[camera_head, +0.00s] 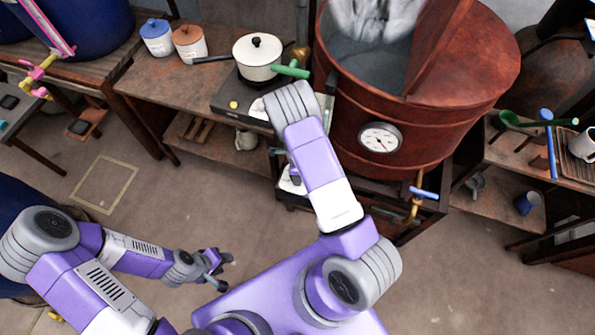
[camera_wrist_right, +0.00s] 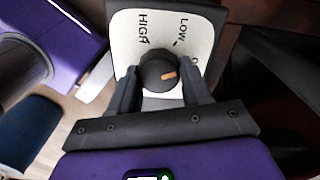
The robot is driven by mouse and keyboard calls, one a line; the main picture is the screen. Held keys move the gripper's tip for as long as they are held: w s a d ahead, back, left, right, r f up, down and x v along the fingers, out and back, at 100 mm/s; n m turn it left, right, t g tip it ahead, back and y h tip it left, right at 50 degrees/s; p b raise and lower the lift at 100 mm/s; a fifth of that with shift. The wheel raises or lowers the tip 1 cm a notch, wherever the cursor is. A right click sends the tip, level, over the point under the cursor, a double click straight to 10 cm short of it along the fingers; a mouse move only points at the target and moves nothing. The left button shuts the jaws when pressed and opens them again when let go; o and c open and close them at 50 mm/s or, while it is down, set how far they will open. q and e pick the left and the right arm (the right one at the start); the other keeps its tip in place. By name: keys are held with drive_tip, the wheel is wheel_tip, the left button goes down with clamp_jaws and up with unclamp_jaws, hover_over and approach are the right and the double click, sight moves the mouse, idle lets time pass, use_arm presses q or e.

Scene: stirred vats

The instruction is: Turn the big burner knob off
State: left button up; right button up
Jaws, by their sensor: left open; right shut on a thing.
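The big burner knob (camera_wrist_right: 158,71) is round and black with an orange mark. It sits on a pale dial plate (camera_wrist_right: 148,38) lettered HIGH and LOW, with part of another label at the right edge. The orange mark points right, below LOW and towards that cut-off label. My right gripper (camera_wrist_right: 163,88) is shut on the knob, one dark finger on each side. In the head view my right arm hides most of this gripper; part of the pale plate (camera_head: 290,183) shows beside the arm. My left gripper (camera_head: 221,270) is open and empty above the floor.
The big red-brown vat (camera_head: 450,120) with a gauge (camera_head: 380,137) stands right of my right arm. A blue-handled tap (camera_head: 423,192) juts out below it. A small hotplate with a white pot (camera_head: 257,60) is on the left bench.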

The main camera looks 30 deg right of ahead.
drive_tip(key=m+p, duration=0.2)
drive_tip(key=m, duration=0.3)
drive_tip(key=shift+s+a, duration=0.1)
drive_tip(key=shift+m, duration=0.3)
idle(0.4)
drive_tip(key=o, duration=1.1)
drive_tip(key=shift+c, duration=0.2)
wheel_tip(320, 180, up, 8)
drive_tip(key=p, duration=0.2)
drive_tip(key=shift+f+p, duration=0.2)
drive_tip(key=shift+p, duration=0.15)
